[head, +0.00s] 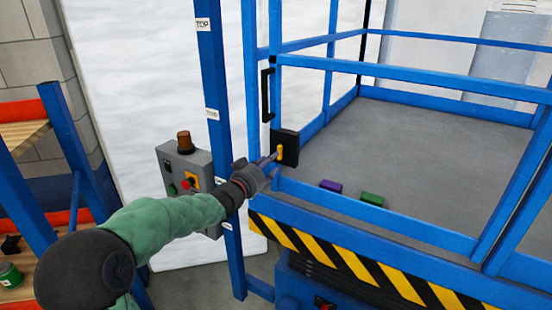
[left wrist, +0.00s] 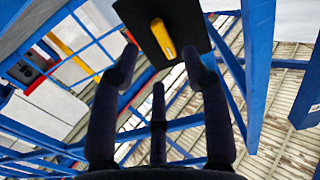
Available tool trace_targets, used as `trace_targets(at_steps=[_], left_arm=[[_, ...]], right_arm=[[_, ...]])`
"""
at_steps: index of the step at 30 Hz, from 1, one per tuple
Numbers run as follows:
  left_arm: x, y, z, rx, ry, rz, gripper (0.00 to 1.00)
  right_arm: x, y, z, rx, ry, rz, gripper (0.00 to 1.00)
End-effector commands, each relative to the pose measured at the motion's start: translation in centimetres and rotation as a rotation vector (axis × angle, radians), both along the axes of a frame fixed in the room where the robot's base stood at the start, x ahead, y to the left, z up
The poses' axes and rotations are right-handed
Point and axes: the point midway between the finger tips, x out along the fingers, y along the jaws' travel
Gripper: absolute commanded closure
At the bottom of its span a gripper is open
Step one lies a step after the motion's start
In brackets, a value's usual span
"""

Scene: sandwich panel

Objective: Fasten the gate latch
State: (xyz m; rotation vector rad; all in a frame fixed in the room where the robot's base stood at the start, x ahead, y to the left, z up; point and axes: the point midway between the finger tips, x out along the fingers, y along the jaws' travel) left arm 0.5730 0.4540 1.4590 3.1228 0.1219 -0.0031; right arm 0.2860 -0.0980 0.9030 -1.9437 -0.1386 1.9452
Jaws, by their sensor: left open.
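The gate latch is a black plate (head: 291,140) with a yellow lever (head: 280,153) on the blue gate frame in the head view. In the left wrist view the black plate (left wrist: 150,22) fills the top middle, and the yellow lever (left wrist: 163,38) stands out from it, slightly slanted. My left gripper (head: 272,163) is open, with its fingers just at the lever. In the left wrist view its dark fingers (left wrist: 163,70) stand on both sides of the lever, with a gap to it. I cannot tell whether any finger touches the plate. My right gripper is not in view.
A black handle (head: 267,95) is on the gate above the latch. Purple (head: 331,186) and green (head: 372,199) blocks lie on the platform floor (head: 420,150). Blue posts and rails surround it.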

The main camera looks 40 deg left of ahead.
Motion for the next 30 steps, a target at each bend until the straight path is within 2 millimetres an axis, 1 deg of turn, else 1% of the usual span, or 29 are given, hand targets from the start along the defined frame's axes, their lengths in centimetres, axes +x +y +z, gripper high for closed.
trace_targets(at_steps=[1,6,9,12,17,30], left_arm=[[-1.1,0.0,0.0,0.001,0.000,0.002,0.54],[-3.8,-0.3,0.0,0.000,0.000,0.002,0.54],[-4.8,-0.4,-0.1,0.000,0.002,0.001,0.54],[-5.4,-0.5,-0.1,-0.001,0.001,0.000,0.54],[-5.8,-0.6,-0.1,-0.001,0.002,-0.002,0.54],[-5.7,-0.6,-0.1,-0.001,0.002,-0.001,0.54]], right_arm=[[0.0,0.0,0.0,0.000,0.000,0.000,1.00],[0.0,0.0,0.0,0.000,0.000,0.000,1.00],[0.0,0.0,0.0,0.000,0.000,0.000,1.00],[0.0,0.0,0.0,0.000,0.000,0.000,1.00],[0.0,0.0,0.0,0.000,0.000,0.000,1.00],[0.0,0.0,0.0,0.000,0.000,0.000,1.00]])
